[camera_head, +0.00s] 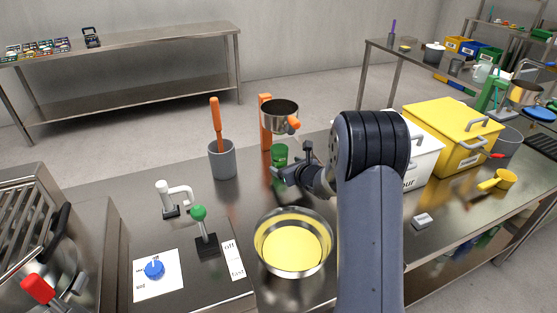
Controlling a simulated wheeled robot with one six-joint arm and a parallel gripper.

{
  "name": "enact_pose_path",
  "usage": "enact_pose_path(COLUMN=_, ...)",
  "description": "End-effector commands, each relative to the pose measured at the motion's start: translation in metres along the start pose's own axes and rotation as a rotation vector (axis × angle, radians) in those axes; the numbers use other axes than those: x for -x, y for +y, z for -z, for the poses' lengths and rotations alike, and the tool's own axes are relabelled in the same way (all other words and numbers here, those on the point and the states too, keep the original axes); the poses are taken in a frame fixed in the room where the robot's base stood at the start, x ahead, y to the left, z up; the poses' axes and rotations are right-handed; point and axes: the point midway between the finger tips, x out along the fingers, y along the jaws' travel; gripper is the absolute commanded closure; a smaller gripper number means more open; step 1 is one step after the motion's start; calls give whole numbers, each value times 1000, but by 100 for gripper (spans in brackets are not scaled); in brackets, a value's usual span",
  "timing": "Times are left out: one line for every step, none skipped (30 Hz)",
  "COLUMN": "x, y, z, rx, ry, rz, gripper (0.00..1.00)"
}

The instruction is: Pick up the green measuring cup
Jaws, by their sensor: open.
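The green measuring cup (279,155) stands on the steel table, below a metal pot with an orange handle and left of my arm. My gripper (279,172) is just in front of the cup, at the end of my dark arm, and its fingers look close to the cup's lower part. The gripper is open. Whether the fingers touch the cup or reach around it cannot be told. The cup's lower part is partly hidden by the gripper.
A grey container (222,160) with an orange tool stands left of the cup. An orange stand (265,125) carries the metal pot (278,114). White and yellow (450,128) bins stand right, with a yellow scoop (500,180).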

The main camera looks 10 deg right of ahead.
Motion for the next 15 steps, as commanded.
enact_pose_path(x=-3, y=0, z=0, rx=0, ry=0, rz=-1, gripper=24)
enact_pose_path(x=-5, y=0, z=0, rx=0, ry=0, rz=-1, gripper=24)
enact_pose_path(x=-6, y=0, z=0, rx=0, ry=-1, rz=-1, gripper=24)
enact_pose_path(x=-7, y=0, z=0, rx=0, ry=-1, rz=-1, gripper=24)
enact_pose_path(x=-8, y=1, z=0, rx=0, ry=0, rz=-1, gripper=24)
enact_pose_path(x=-11, y=1, z=0, rx=-1, ry=0, rz=-1, gripper=24)
enact_pose_path(x=-13, y=1, z=-1, rx=-1, ry=0, rz=-1, gripper=24)
enact_pose_path(x=-16, y=1, z=-1, rx=-1, ry=0, rz=-1, gripper=24)
enact_pose_path(x=-20, y=1, z=-1, rx=-2, ry=1, rz=-2, gripper=24)
enact_pose_path(x=-24, y=1, z=-1, rx=-2, ry=1, rz=-2, gripper=24)
enact_pose_path(x=-28, y=0, z=-2, rx=-1, ry=0, rz=-2, gripper=24)
enact_pose_path(x=-32, y=0, z=-2, rx=-1, ry=1, rz=-2, gripper=24)
enact_pose_path(x=-36, y=0, z=-2, rx=-1, ry=0, rz=-1, gripper=24)
enact_pose_path(x=-40, y=0, z=-1, rx=-1, ry=1, rz=-1, gripper=24)
enact_pose_path(x=-45, y=0, z=-1, rx=0, ry=0, rz=0, gripper=24)
